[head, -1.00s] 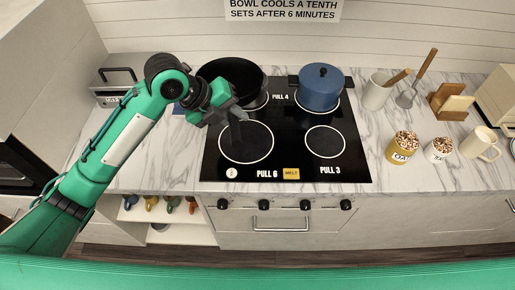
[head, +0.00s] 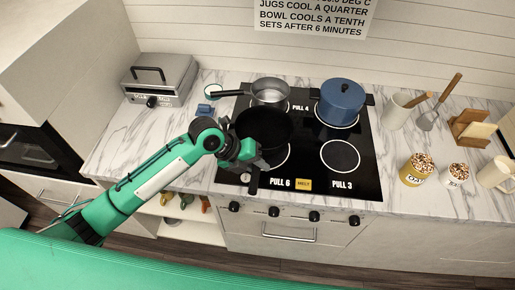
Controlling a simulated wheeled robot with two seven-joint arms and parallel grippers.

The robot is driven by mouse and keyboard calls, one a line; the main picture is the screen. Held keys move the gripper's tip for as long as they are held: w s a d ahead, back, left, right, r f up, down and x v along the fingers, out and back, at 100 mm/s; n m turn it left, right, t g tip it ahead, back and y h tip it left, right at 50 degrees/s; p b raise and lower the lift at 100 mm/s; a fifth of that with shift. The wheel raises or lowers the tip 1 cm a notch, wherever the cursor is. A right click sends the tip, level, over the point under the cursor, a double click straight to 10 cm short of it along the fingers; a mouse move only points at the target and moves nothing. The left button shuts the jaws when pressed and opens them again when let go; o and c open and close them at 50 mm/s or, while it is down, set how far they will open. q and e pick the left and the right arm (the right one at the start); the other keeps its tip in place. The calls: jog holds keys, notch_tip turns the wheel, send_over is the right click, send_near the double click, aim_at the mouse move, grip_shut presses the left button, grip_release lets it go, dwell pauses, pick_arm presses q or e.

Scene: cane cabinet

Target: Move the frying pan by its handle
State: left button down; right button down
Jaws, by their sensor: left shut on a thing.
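The black frying pan (head: 264,127) is over the front left burner of the black cooktop (head: 313,182). Its dark handle (head: 253,184) points toward the front edge. My left gripper (head: 256,166) is shut on the handle near the pan's front side, and the fingers hide part of it. I cannot tell whether the pan rests on the glass or hangs just above it. My right gripper is not in view.
A grey saucepan (head: 270,92) stands on the back left burner, close behind the pan. A blue lidded pot (head: 341,102) is on the back right burner. The front right burner (head: 340,156) is free. A grill press (head: 161,80) stands at left; jars and mugs are at right.

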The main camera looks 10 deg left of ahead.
pick_arm(q)
jog(key=shift+w+f+p, duration=0.1)
jog(key=shift+f+p, duration=0.8)
jog(key=shift+f, duration=2.55)
jog(key=c, duration=1.3)
grip_release()
jog(key=shift+f, duration=0.15)
jog(key=shift+o, duration=0.2)
jog(key=shift+a, duration=0.2)
jog(key=b+v, duration=0.3)
jog(key=v, duration=0.8)
jog(key=shift+r+b, duration=0.4)
jog(key=shift+a, duration=0.1)
